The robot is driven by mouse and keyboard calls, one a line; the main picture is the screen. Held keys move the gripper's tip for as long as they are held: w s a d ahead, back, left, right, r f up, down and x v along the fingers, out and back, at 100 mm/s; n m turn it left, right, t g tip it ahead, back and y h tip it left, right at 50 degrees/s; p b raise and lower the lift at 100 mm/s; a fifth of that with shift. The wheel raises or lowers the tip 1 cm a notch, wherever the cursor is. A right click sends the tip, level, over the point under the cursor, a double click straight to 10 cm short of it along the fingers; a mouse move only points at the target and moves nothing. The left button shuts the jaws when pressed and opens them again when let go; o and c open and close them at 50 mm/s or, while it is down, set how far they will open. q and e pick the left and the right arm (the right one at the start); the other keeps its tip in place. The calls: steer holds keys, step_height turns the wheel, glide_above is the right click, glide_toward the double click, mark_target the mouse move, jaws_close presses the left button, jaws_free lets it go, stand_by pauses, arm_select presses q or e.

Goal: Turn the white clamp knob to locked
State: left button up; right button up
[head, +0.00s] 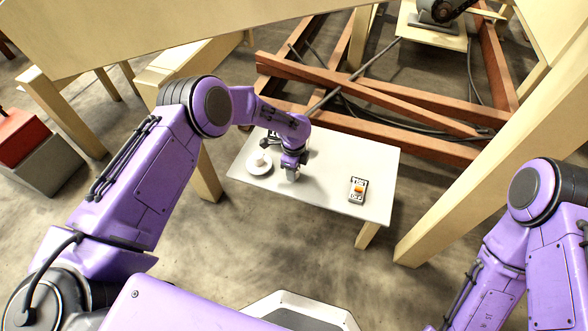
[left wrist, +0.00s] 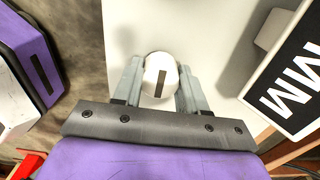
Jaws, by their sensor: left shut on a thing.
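The white clamp knob (left wrist: 150,77) shows in the left wrist view as a rounded white piece with a dark line on its face. The line runs almost straight up and down in that picture. My left gripper (left wrist: 159,88) is shut on the knob, one grey finger on each side. In the head view my left gripper (head: 291,175) points down over the white table, and the knob is hidden by it there. No lock marking around the knob can be read. My right arm shows at the right edge of the head view, but its gripper is out of the picture.
The white table (head: 325,190) also carries a round white dish-like piece (head: 259,168) to the left and a grey box with an orange button (head: 358,188) to the right. A black-and-white sign (left wrist: 290,90) stands close beside my left gripper. Wooden beams (head: 380,95) lie behind.

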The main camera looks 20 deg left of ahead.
arm_select(q)
steer(key=o, duration=1.1)
steer(key=shift+c, duration=0.2)
step_height(320, 180, up, 10)
steer(key=p, duration=0.3)
steer(key=shift+r, duration=0.25)
